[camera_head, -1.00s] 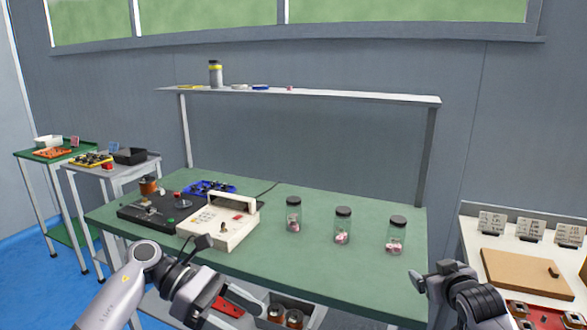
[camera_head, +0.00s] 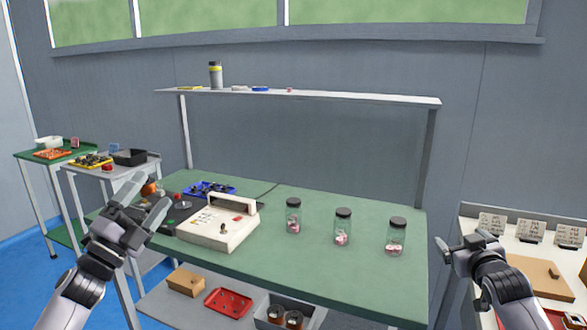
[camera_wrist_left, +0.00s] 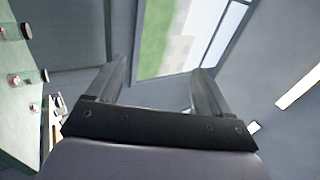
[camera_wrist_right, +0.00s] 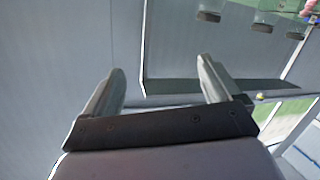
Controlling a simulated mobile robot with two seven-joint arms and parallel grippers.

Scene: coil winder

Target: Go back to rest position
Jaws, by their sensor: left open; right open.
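My left gripper (camera_head: 147,204) is raised at the left, in front of the green workbench's left end, with its fingers pointing up. In the left wrist view its two fingers (camera_wrist_left: 160,88) are apart with nothing between them. My right gripper (camera_head: 455,252) is at the right, in front of the gap between the workbench and the white side table. In the right wrist view its fingers (camera_wrist_right: 160,88) are also apart and empty. Neither gripper appears to touch anything. The left gripper hides part of the black winder (camera_head: 182,213).
The green workbench (camera_head: 290,260) bears a cream box device (camera_head: 220,228), a blue tray (camera_head: 212,190) and three lidded jars (camera_head: 342,228). A lower shelf (camera_head: 165,300) holds a red tray (camera_head: 228,302). A white side table (camera_head: 480,222) stands right. Two carts (camera_head: 70,168) stand left.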

